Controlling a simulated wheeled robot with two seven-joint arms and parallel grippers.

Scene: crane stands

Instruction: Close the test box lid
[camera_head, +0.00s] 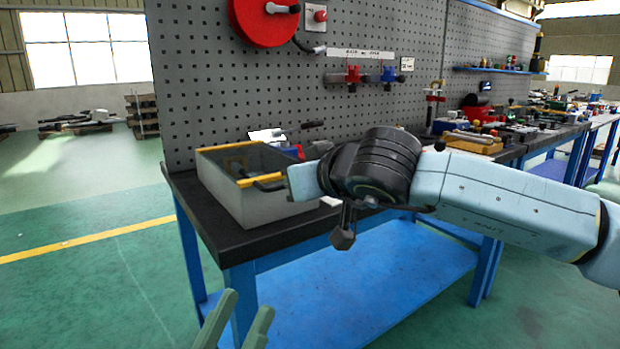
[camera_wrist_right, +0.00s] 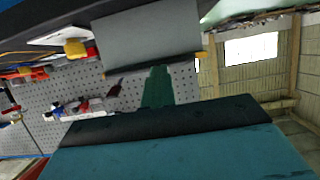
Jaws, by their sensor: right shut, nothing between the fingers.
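The test box (camera_head: 268,208) is a grey box with yellow edging, standing on the dark workbench top. A black handle (camera_head: 268,183) is at its upper right edge. Its inside shows from above; I cannot tell where the lid is. In the right wrist view a grey panel of the box (camera_wrist_right: 150,32) fills the upper middle, with a dark bar and yellow ends at its lower edge. My right gripper (camera_wrist_right: 158,86) is shut and empty, its green fingers close to that bar; contact is unclear. Its fingers are hidden in the head view. My left gripper (camera_head: 240,322) is open and empty, low in front of the bench.
The workbench (camera_head: 285,233) has a blue frame and lower shelf. A grey pegboard (camera_head: 215,90) with a red reel (camera_head: 265,20) rises behind the box. Tools and parts crowd the bench to the right.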

